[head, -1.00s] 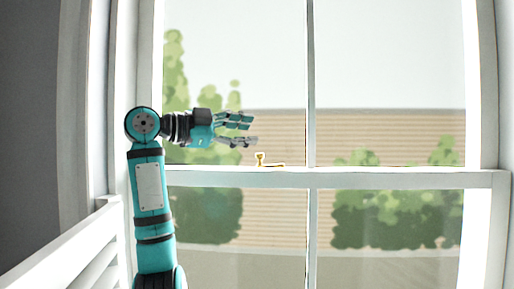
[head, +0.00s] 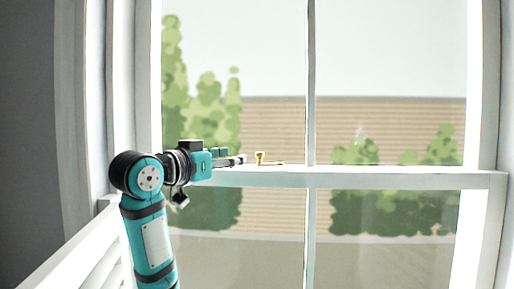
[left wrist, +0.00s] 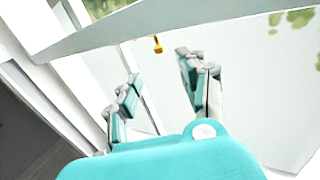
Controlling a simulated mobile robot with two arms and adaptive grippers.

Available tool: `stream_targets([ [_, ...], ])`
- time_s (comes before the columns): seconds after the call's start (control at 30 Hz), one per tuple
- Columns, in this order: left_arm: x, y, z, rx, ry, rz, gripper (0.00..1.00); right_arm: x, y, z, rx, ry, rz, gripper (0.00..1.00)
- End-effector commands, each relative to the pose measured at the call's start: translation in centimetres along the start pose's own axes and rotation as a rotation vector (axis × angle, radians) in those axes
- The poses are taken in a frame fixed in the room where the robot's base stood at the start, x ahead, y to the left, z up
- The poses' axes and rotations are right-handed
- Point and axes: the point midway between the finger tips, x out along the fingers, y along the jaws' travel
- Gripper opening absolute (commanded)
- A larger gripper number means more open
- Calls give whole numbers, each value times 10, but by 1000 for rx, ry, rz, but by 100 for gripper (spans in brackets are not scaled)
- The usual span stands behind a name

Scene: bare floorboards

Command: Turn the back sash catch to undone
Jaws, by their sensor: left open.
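The sash catch (head: 261,158) is a small yellow brass piece on the white meeting rail of the window, left of the central bar. A knob stands up at its left end and a thin lever lies to the right along the rail. In the left wrist view the catch (left wrist: 157,44) shows beyond the fingers, between them. My left gripper (head: 242,160) is just left of the catch at rail height, apart from it. In the left wrist view its teal and grey fingers (left wrist: 160,85) are spread open and empty. My right gripper is out of view.
The meeting rail (head: 400,179) runs across the window at the fingers' height. A vertical bar (head: 311,80) divides the panes right of the catch. A white slatted piece (head: 70,250) stands at lower left, near my arm. The rail right of the catch is clear.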

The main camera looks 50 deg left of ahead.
Motion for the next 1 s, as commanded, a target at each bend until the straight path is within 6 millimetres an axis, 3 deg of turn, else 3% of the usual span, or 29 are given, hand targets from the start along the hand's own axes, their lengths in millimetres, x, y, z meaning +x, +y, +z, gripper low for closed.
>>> stream_targets([
  [0.03,13,1,-4,-3,-5,4,42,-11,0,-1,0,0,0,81],
  [0.3,69,0,-4,-3,-3,3,42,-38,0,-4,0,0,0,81],
  [0.5,97,0,-3,-1,-2,2,42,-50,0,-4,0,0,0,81],
  [0.93,108,0,0,2,0,1,42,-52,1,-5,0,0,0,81],
  [1.0,108,0,0,2,0,1,34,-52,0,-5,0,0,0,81],
])
